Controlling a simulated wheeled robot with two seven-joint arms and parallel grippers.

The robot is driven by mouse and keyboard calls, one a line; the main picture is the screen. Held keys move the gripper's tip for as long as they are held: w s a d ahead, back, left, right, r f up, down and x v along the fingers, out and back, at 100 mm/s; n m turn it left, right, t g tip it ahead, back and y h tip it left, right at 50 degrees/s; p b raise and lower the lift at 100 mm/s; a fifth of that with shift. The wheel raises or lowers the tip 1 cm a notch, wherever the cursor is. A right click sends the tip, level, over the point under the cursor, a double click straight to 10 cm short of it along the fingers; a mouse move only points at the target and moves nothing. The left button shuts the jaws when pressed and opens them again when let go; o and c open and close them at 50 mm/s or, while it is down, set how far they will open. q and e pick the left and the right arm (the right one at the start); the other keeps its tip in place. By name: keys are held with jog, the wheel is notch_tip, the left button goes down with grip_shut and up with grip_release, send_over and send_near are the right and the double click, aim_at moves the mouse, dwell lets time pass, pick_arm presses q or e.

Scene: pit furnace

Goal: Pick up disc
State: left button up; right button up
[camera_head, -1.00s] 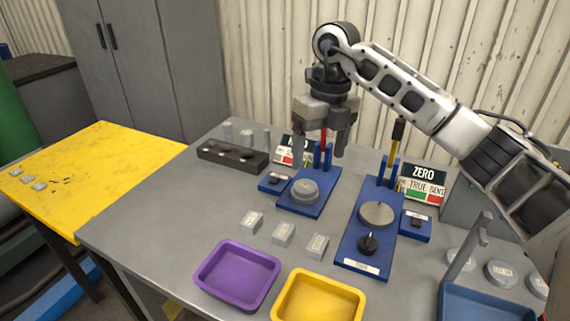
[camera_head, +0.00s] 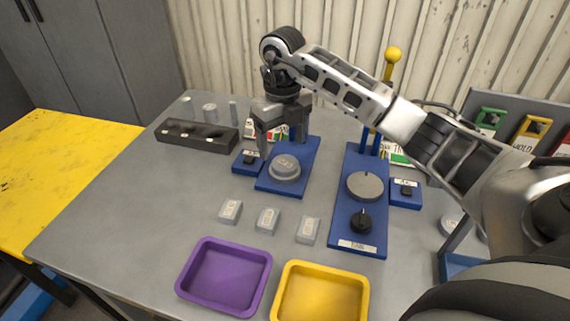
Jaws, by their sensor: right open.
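A grey disc (camera_head: 285,167) with markings on its top lies on the left blue fixture (camera_head: 275,189), toward its front half. My right gripper (camera_head: 281,147) points down just behind and above the disc, its fingers apart with nothing seen between them. The gripper hides the back part of that fixture. A flat, wider grey round plate (camera_head: 365,186) sits on the right blue fixture (camera_head: 347,227), behind a black knob (camera_head: 361,221). My left gripper is out of view.
A purple tray (camera_head: 184,287) and a yellow tray (camera_head: 364,296) stand at the front. Several small grey blocks (camera_head: 268,221) lie behind them. A dark rack (camera_head: 196,136) and grey cylinders (camera_head: 209,113) stand at the back left. The left tabletop is clear.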

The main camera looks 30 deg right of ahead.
aim_at(284, 161)
jog(key=shift+f+p, duration=0.4)
jog(key=shift+f, duration=1.95)
jog(key=c, duration=1.4)
jog(key=shift+r, duration=0.1)
jog(key=shift+c, duration=0.2)
